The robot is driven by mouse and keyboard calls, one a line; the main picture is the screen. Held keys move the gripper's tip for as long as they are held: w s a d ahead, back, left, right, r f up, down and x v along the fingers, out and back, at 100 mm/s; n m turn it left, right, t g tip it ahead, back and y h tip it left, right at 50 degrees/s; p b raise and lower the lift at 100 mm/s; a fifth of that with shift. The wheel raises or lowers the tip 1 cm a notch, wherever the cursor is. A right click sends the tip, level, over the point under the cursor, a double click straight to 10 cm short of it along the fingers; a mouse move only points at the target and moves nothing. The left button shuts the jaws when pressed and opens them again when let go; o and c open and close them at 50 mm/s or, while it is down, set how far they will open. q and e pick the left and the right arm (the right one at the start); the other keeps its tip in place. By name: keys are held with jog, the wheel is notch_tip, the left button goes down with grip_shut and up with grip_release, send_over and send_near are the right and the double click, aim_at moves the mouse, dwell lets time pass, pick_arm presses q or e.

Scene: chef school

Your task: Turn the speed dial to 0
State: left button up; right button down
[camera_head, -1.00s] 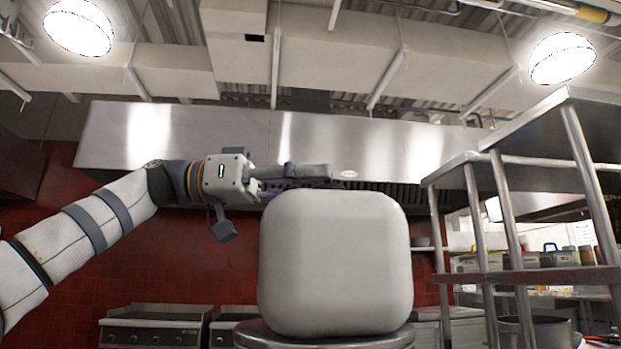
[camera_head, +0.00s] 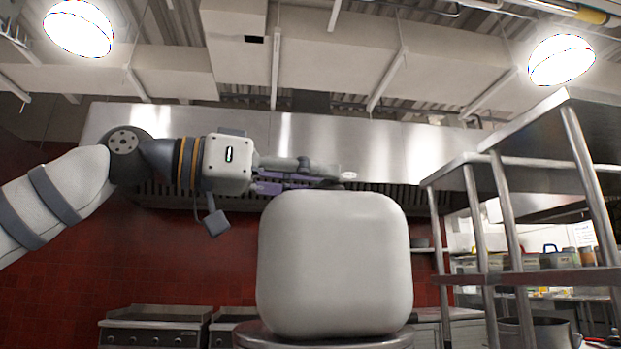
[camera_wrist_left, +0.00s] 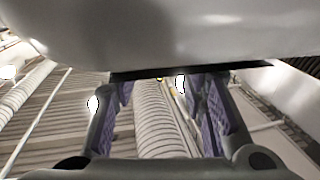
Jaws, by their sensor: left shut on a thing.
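A large rounded white machine body (camera_head: 335,265) stands upright in the middle of the head view. My left gripper (camera_head: 322,174) reaches in from the left, its fingers along the body's top edge. In the left wrist view the white body (camera_wrist_left: 190,30) fills the top, with a dark strip under its lower edge. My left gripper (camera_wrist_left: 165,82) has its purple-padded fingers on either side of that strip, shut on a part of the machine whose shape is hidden. No speed dial can be made out in either view. My right gripper is not in view.
The machine rests on a round metal stand (camera_head: 320,341). A metal shelf rack (camera_head: 510,270) stands close on the right. Stoves (camera_head: 155,328) line the red wall at the back, below a steel hood (camera_head: 330,140). The space left of the machine, under my arm, is open.

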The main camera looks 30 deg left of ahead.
pick_arm(q)
jog(key=shift+s+d+n+t+y, duration=0.1)
jog(key=shift+d+n+t+y, duration=0.05)
jog(key=shift+n+t+y, duration=0.4)
jog(key=o, duration=1.1)
jog(key=shift+o, duration=0.2)
jog(key=v, duration=1.2)
jog(key=shift+r, duration=0.1)
